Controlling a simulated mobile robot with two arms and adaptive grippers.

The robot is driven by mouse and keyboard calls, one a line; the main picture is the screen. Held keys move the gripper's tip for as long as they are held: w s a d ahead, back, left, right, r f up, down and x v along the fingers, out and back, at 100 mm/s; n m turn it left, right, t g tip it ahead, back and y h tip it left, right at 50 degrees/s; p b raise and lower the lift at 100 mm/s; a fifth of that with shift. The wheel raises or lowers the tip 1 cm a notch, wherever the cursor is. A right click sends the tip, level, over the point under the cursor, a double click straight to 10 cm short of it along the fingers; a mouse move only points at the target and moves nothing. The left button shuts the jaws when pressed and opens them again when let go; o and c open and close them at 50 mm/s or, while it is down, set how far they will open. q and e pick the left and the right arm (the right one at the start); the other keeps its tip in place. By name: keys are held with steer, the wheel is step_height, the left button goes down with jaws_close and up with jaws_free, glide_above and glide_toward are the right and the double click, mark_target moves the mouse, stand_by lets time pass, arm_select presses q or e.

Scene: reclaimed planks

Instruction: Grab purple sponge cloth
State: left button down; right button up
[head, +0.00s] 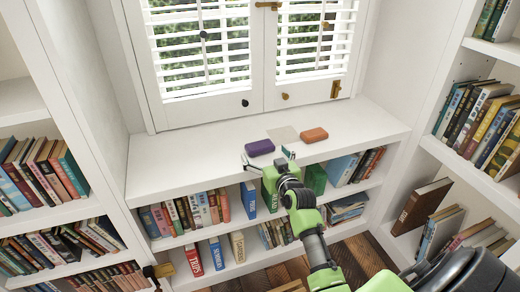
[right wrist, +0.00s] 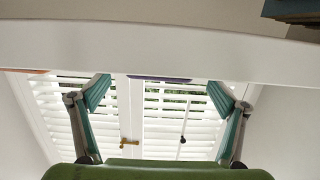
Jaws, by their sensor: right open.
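The purple sponge cloth (head: 260,147) lies on the white window ledge, near its front edge, in the head view. In the right wrist view only a thin purple strip of it (right wrist: 160,79) shows past the ledge edge. My right gripper (head: 267,156) is at the front of the ledge, just in front of the purple sponge. Its two fingers are spread and empty in the right wrist view (right wrist: 158,92), with the purple strip between them. I cannot tell whether a finger touches the ledge. My left gripper is not in view.
An orange sponge (head: 314,135) and a flat pale cloth (head: 284,134) lie right of the purple one. The white ledge (head: 180,160) is clear to the left. Shuttered windows (head: 200,50) stand behind. Bookshelves fill both sides and the space below.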

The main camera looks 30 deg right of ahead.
mark_target(260, 147)
steer(key=x, duration=0.3)
steer(key=shift+w+d+b, duration=0.1)
steer(key=shift+w+b, duration=0.25)
steer(key=shift+b, duration=0.05)
steer(key=shift+w+d, duration=0.1)
steer(key=shift+w, duration=0.45)
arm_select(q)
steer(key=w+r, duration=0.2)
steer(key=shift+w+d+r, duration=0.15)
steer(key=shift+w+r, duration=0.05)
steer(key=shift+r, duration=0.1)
arm_select(e)
steer(key=c, duration=1)
